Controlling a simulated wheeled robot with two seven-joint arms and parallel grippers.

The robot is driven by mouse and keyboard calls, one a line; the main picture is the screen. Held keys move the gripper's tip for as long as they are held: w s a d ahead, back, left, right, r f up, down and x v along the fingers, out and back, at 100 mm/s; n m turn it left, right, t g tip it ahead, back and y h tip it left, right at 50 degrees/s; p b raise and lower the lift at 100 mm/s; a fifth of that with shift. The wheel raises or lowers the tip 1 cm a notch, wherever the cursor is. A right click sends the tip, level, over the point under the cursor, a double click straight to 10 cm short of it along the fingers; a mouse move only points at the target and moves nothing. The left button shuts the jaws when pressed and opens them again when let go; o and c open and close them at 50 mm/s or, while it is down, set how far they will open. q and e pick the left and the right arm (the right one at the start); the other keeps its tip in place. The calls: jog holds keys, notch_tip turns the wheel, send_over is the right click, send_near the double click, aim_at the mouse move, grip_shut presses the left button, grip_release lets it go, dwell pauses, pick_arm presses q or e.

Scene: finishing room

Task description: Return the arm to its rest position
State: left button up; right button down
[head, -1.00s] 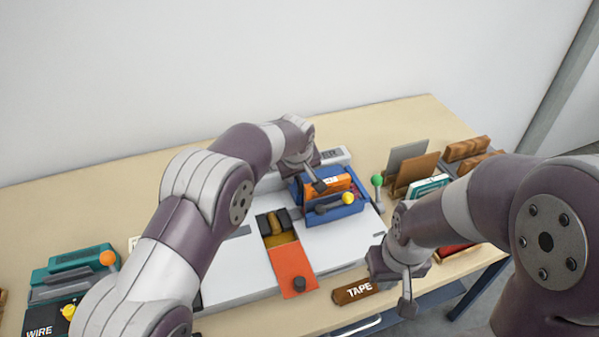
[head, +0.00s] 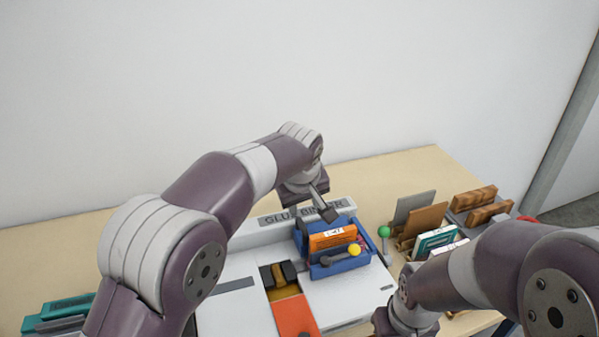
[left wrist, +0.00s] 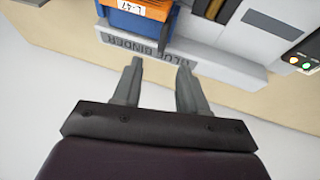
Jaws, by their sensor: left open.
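My left arm reaches in from the left in the head view, and its gripper (head: 316,205) hangs above the back of the glue binder (head: 262,228). In the left wrist view the two fingers of the left gripper (left wrist: 158,85) are apart with nothing between them. The orange book block (head: 332,238) stands in the blue clamp (head: 347,267) on the binder, apart from the fingers. My right arm comes in at the lower right of the head view. Its fingers are below the picture edge.
Wooden racks (head: 472,203) with boards and a teal-and-white book (head: 434,241) stand at the right. A green knob (head: 384,231) and yellow knob (head: 355,250) stick up near the clamp. Teal boxes (head: 60,308) lie at the lower left. The back table strip is clear.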

pick_arm(q)
jog(key=s+a+f+m+g, duration=0.2)
jog(key=s+a+f+m, duration=0.4)
jog(key=s+a+f, duration=0.25)
jog(key=s+a+f+n, duration=0.1)
jog(key=s+a, duration=0.5)
jog(key=s, duration=0.2)
jog(key=s+a+f+n+g, duration=0.1)
jog(key=s+a+f, duration=0.1)
jog(key=s+a, duration=0.5)
jog(key=shift+s+a+f+g+y, duration=0.15)
jog(key=shift+s+f+g+y, duration=0.2)
jog(key=shift+s, duration=0.25)
